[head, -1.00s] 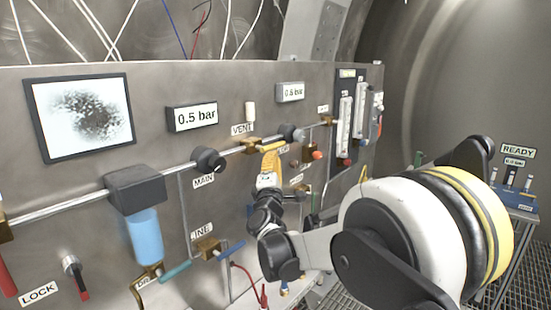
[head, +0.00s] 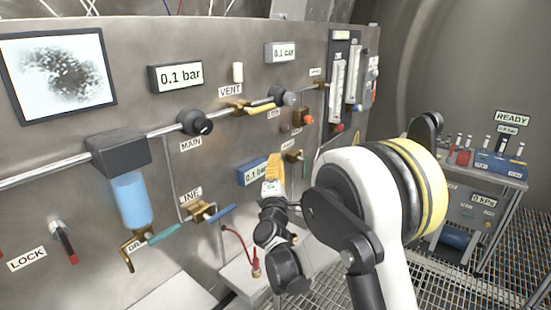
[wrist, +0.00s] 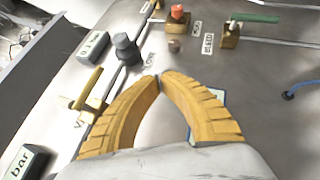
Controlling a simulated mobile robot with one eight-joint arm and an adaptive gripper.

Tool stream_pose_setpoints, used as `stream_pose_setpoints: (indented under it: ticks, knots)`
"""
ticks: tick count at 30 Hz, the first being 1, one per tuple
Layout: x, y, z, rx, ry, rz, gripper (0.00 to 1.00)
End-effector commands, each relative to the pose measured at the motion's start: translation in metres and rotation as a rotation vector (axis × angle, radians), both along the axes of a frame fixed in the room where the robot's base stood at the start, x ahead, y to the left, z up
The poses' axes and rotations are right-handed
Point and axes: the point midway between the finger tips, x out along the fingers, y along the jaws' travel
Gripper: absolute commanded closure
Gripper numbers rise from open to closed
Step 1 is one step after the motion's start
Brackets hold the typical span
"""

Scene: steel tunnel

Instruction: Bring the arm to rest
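My gripper (head: 273,163) is in front of the steel panel (head: 225,140), below the vent valve, with my arm bent behind it. Its two yellow fingers (wrist: 159,77) meet at the tips in the wrist view, with nothing seen between them. The vent valve's yellow handle (head: 261,109) lies roughly along the pipe, apart from my fingers; it also shows in the wrist view (wrist: 88,88).
The panel carries a black main knob (head: 195,123), a blue filter bowl (head: 131,198) and a line valve with a blue handle (head: 218,215). A side table with a blue unit (head: 500,163) stands at right. Grated floor (head: 480,270) is open.

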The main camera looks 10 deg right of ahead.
Motion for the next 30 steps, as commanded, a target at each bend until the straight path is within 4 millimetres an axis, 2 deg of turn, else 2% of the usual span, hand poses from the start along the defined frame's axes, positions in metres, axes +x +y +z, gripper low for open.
stream_pose_setpoints:
  ticks: [5, 8, 11, 15, 18, 21, 25, 30]
  knots:
    - [-0.003, -0.006, 0.005, 0.023, 0.003, -0.009, 1.00]
    - [-0.013, -0.029, 0.018, 0.114, 0.019, -0.043, 1.00]
    - [-0.035, -0.066, 0.033, 0.276, 0.051, -0.103, 1.00]
    - [-0.084, -0.121, 0.040, 0.557, 0.123, -0.209, 1.00]
    - [-0.128, -0.148, 0.030, 0.758, 0.187, -0.280, 1.00]
    - [-0.176, -0.163, 0.011, 0.958, 0.259, -0.346, 1.00]
    - [-0.244, -0.162, -0.023, 1.220, 0.369, -0.415, 1.00]
    - [-0.328, -0.130, -0.068, 1.543, 0.528, -0.464, 1.00]
